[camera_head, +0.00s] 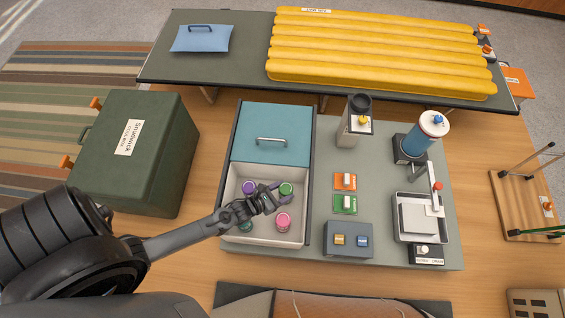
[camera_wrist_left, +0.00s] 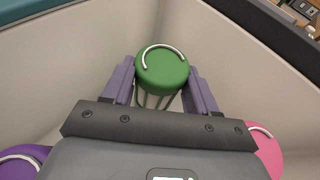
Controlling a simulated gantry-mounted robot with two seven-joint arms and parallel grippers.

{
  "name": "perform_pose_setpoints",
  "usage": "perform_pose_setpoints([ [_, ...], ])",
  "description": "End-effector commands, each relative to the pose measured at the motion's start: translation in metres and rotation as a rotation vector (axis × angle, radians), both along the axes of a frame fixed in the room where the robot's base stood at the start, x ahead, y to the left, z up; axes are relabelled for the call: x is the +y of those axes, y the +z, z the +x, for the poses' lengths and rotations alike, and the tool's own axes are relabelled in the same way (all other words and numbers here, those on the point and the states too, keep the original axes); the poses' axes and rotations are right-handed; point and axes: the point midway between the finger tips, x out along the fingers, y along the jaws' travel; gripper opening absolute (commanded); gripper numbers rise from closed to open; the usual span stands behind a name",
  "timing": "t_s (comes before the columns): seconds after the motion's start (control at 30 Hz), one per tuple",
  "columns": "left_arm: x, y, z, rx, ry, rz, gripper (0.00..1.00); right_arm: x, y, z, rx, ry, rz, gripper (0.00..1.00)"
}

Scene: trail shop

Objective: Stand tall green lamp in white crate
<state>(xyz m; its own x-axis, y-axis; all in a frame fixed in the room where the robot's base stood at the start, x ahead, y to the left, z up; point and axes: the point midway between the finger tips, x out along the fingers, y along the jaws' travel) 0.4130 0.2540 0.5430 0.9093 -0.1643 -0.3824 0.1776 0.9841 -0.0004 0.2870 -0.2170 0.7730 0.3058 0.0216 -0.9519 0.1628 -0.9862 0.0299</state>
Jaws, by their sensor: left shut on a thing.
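The white crate (camera_head: 258,238) is an open bin below the blue-lidded part of the counter. A green lamp (camera_head: 286,188) with a wire handle is inside the crate's walls, near its far right corner. In the left wrist view the green lamp (camera_wrist_left: 162,70) sits between my purple fingers, top up. My left gripper (camera_head: 275,196) reaches into the crate from the left and is shut on this lamp. Its lower part is mostly hidden, so I cannot tell whether it touches the crate floor. My right gripper is not in view.
The crate also holds a purple lamp (camera_head: 249,188), a pink lamp (camera_head: 283,223) and a teal-green one (camera_head: 246,225) partly under my arm. A blue lid (camera_head: 270,125) lies behind. Orange and green blocks, a grinder and a scale stand to the right.

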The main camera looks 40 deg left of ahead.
Motion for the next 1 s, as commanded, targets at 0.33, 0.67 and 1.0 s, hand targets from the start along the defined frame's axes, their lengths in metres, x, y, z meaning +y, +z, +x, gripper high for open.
perform_pose_setpoints([
  [0.33,0.0,-0.003,0.0,0.0,0.001,0.0,0.83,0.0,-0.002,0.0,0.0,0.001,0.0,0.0],
  [0.67,0.0,0.0,0.0,0.0,0.0,0.0,0.83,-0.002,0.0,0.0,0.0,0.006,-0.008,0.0],
  [1.0,0.007,0.018,-0.038,0.003,-0.002,0.002,0.83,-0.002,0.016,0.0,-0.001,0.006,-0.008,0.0],
])
